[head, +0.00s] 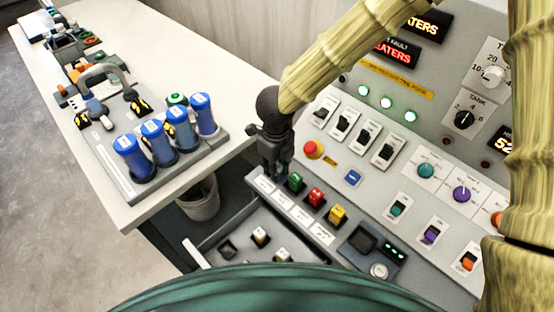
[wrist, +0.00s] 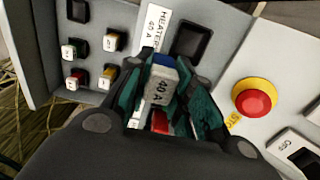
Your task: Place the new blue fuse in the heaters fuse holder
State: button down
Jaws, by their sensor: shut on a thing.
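My gripper (head: 274,165) is shut over the left end of the fuse row on the sloped panel. In the wrist view my gripper (wrist: 165,85) has its teal fingers closed on the blue fuse (wrist: 161,82), a pale body marked 40 A with a blue part. The heaters fuse holder (wrist: 190,38) is a dark, empty-looking square beside a white label reading HEATERS 40 A. The fuse appears just to one side of that holder and apart from it. In the head view my gripper hides the fuse and holder.
Green (head: 296,182), red (head: 315,197) and yellow (head: 337,215) fuses sit in the row to the right. A red emergency button (head: 313,149) stands close by. Rocker switches (head: 343,125) lie beyond. A tray (head: 228,247) with small fuses is below left.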

jog(key=w, duration=0.3)
jog(key=w+p, duration=0.1)
jog(key=shift+w+d+f, duration=0.15)
jog(key=shift+w+f, duration=0.15)
jog(key=shift+f+p, duration=0.35)
jog(key=shift+f, duration=1.3)
jog(key=shift+f, duration=0.1)
jog(key=c, duration=1.3)
grip_release()
jog(key=shift+o, duration=0.2)
notch_tip(320, 180, up, 12)
jog(key=b, duration=0.1)
